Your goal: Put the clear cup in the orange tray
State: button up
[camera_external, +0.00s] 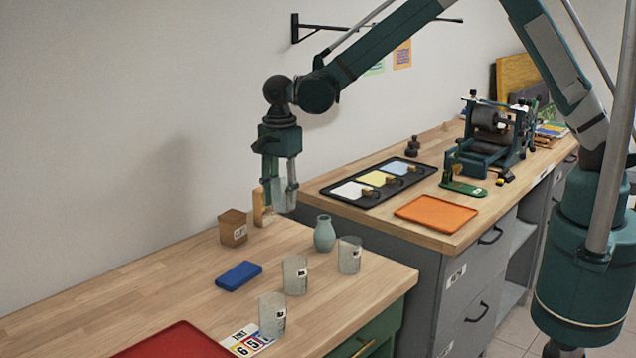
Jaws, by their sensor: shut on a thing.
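My gripper (279,190) points down above the back of the near wooden table. It is shut on a clear cup (281,196), which is partly hidden between the fingers and appears held above the tabletop. The orange tray (436,211) lies flat and empty on the higher counter at the right, well to the right of my gripper. Three more clear cups stand upright on the lower table: one by the vase (349,256), one in the middle (295,275) and one near the front (272,316).
A green vase (324,234), a wooden box (233,228), a blue block (239,276) and a red tray (176,342) are on the lower table. The counter holds a black tray (340,198) with coloured panels and a roller press (490,140). The counter edge stands higher than the table.

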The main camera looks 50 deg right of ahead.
jog(key=s+d+r+b, duration=0.15)
jog(key=s+d, duration=0.35)
jog(key=d, duration=0.7)
jog(key=s+d+r, duration=0.3)
jog(key=s+d, duration=0.2)
jog(key=d, duration=0.7)
jog(key=s+d+f+b, duration=0.1)
jog(key=s+d, duration=1.7)
jog(key=s, duration=0.1)
jog(key=shift+d+f+b, duration=0.25)
jog(key=shift+f+b, duration=0.05)
jog(key=shift+f, duration=0.05)
jog(key=shift+f, duration=0.1)
jog(key=shift+f+b, duration=0.55)
jog(key=shift+f, duration=2.3)
jog(key=shift+f, duration=0.1)
